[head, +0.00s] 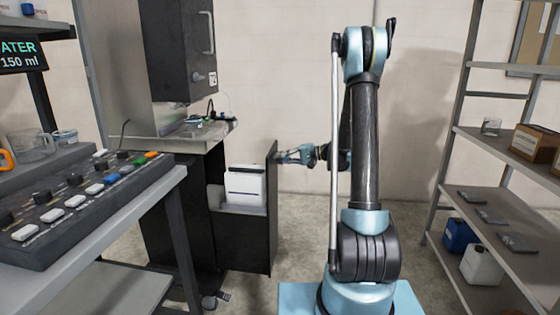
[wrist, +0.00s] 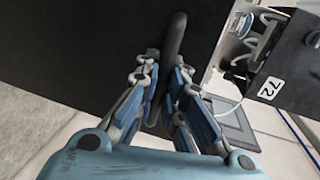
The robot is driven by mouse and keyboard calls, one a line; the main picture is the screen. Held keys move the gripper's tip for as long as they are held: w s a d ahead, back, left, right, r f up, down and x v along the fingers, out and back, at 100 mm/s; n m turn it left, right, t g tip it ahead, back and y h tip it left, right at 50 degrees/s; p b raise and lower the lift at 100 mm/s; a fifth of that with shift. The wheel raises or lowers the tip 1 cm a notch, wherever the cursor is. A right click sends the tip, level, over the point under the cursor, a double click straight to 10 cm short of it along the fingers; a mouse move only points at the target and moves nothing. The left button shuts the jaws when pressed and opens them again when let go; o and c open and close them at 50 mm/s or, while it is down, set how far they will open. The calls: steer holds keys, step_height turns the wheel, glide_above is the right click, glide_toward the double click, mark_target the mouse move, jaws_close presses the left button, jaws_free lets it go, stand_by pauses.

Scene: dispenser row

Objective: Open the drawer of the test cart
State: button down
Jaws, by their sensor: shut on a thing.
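The test cart (head: 180,220) is a dark cabinet with a grey worktop, left of centre in the head view. Its drawer (head: 240,238) stands out to the right, with a white container (head: 246,188) with a dark band visible inside. The drawer's tall dark front panel (head: 270,225) also fills much of the wrist view (wrist: 70,40). My gripper (head: 280,157) is at the outer face of this panel, near its top. In the wrist view my gripper's fingers (wrist: 170,88) are closed around a black bar handle (wrist: 175,38). The fingertips are partly hidden.
A control panel with buttons (head: 85,200) stands on a bench at front left. A shelf rack (head: 475,150) with boxes and jugs is at right. A dark unit (head: 180,50) rises above the cart. Floor shows between drawer and rack.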

steer(key=c, duration=1.9)
jaws_free()
steer(key=shift+w+f, duration=0.1)
steer(key=shift+w, duration=0.05)
steer(key=shift+c, duration=0.2)
steer(key=v, duration=1.2)
